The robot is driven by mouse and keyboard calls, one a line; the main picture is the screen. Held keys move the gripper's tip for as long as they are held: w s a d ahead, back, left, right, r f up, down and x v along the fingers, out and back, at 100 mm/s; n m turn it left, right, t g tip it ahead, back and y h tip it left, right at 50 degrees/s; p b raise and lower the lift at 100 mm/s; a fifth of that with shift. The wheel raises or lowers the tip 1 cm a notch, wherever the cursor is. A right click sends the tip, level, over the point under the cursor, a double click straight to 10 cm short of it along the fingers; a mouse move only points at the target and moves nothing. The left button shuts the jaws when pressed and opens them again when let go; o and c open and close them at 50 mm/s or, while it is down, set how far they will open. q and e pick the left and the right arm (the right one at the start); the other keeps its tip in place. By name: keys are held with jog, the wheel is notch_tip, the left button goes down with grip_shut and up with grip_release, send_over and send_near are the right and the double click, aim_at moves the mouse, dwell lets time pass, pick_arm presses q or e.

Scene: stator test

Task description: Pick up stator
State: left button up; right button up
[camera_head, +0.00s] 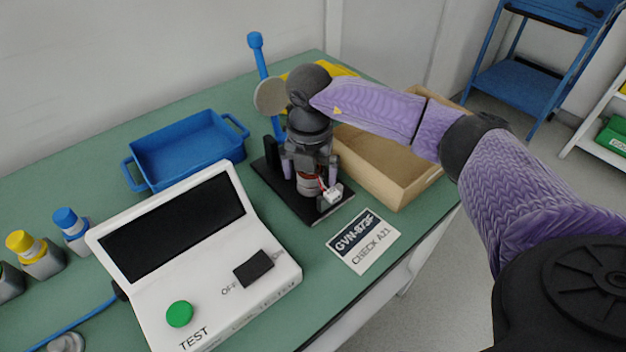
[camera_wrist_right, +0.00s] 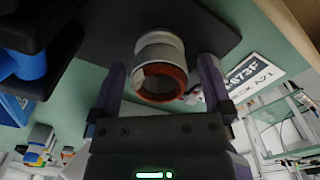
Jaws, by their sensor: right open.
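The stator (camera_head: 309,183) is a short grey cylinder with a copper-red winding and a white connector (camera_head: 332,194) on red wires. It stands on a black base plate (camera_head: 284,190) on the green table. In the right wrist view the stator (camera_wrist_right: 160,62) shows as a grey ring with a reddish-brown inner rim. My right gripper (camera_head: 309,170) is above and around the stator, pointing down. Its two fingers, also in the right wrist view (camera_wrist_right: 160,88), stand open on either side of the stator with gaps visible. My left gripper is not in view.
A blue tray (camera_head: 187,150) lies left of the base plate, and a brown box (camera_head: 386,165) stands right. A white test console (camera_head: 195,265) is in front. A blue post (camera_head: 262,75) rises behind the plate. A sign card (camera_head: 362,241) lies at the table's front edge.

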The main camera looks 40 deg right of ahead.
jog(key=shift+r, duration=0.2)
jog(key=c, duration=1.3)
